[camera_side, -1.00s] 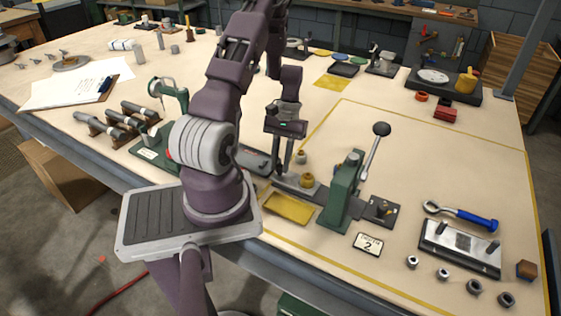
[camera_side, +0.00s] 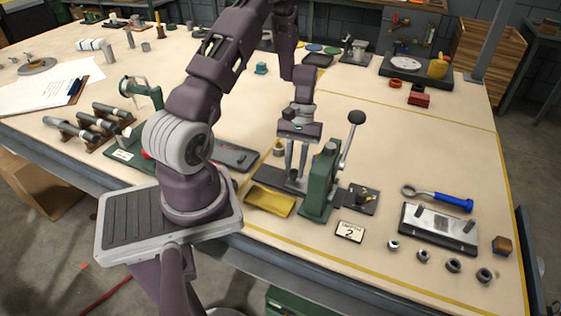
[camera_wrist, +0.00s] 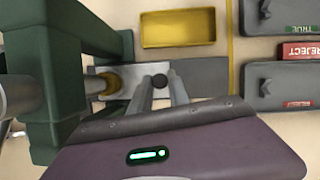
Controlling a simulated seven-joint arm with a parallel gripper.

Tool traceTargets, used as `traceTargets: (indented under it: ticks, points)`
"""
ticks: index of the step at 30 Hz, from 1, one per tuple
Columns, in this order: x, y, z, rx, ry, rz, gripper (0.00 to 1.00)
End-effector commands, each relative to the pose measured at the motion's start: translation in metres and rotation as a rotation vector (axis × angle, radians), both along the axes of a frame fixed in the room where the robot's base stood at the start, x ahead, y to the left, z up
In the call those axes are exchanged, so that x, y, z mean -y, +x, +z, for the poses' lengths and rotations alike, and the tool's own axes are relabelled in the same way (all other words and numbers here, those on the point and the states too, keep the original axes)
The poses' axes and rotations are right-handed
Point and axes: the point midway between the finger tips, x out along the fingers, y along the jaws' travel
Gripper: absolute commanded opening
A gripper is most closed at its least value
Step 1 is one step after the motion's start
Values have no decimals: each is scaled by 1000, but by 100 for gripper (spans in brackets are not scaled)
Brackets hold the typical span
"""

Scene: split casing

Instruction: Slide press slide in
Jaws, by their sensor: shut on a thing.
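The green lever press (camera_side: 321,185) stands on the bench, its black-knobbed lever (camera_side: 356,118) raised. It also shows at the left of the wrist view (camera_wrist: 92,30). A pale metal slide plate (camera_wrist: 128,76) lies on a dark track (camera_wrist: 203,78) leading into the press. A brass round part (camera_wrist: 108,83) sits on the plate's press end, partly inside the frame, beside the grey ram (camera_wrist: 20,82). A dark round knob (camera_wrist: 159,80) stands on the plate. My gripper (camera_side: 297,176) is shut on this knob, close beside the press. In the side view the brass part is hidden.
A yellow tray (camera_side: 269,201) lies beside the track. A small cup (camera_side: 279,149) stands behind the track. A dark plate with pegs (camera_side: 361,198) lies right of the press.

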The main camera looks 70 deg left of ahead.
Motion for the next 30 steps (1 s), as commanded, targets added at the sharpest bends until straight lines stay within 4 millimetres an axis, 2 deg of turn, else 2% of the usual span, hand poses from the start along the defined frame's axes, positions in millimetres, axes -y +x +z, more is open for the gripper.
traceTargets:
  ticks: [8,9,12,22,30]
  points:
    - [4,6,1,9,-4,2,0]
    - [4,6,1,8,-5,1,23]
    - [4,5,1,7,-4,1,43]
    - [1,5,4,5,-1,1,43]
    - [-15,17,52,8,0,2,43]
